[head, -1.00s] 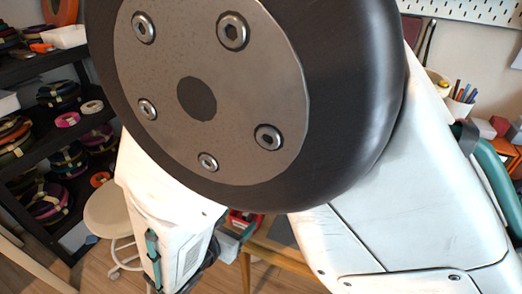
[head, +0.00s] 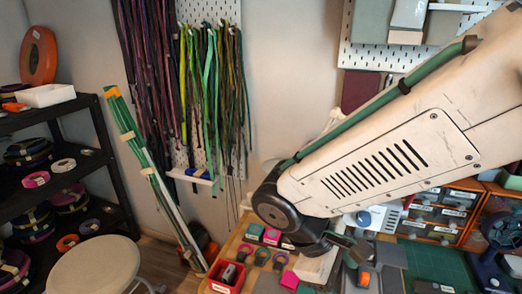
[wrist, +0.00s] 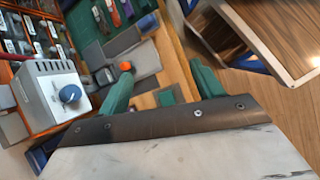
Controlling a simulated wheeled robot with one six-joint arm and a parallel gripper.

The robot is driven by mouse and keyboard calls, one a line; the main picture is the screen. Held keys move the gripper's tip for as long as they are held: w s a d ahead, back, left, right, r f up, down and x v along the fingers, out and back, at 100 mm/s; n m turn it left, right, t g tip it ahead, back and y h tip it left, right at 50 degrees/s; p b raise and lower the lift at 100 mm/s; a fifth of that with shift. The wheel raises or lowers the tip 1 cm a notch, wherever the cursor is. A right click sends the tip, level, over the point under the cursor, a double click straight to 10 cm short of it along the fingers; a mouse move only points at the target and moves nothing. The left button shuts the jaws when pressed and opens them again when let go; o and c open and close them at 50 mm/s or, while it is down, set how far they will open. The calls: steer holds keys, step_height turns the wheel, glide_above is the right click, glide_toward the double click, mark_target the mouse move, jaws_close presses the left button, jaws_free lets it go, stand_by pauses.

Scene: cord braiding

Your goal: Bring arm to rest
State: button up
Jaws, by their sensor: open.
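My arm (head: 370,160) reaches in from the upper right in the head view, its long white link slanting down to a dark joint above the workbench. My gripper (wrist: 160,86) shows in the wrist view as two green fingers set wide apart. It is open, with nothing between the fingers. The wooden workbench (wrist: 172,70) edge shows beyond the fingers. In the head view the fingers cannot be made out clearly.
A red bin (head: 226,278) and small colored pieces lie on the bench's left part. A grey box with a blue knob (wrist: 68,94) stands left in the wrist view. A stool (head: 95,265) and black shelf (head: 95,105) stand left; cords (head: 215,80) hang behind.

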steer(key=s+d+r+m+t+y, duration=0.2)
steer(key=s+d+r+m+y, duration=0.4)
steer(key=d+r+m, duration=0.4)
steer(key=shift+s+d+m, duration=0.3)
steer(key=shift+d+m, duration=0.3)
steer(key=shift+d, duration=0.55)
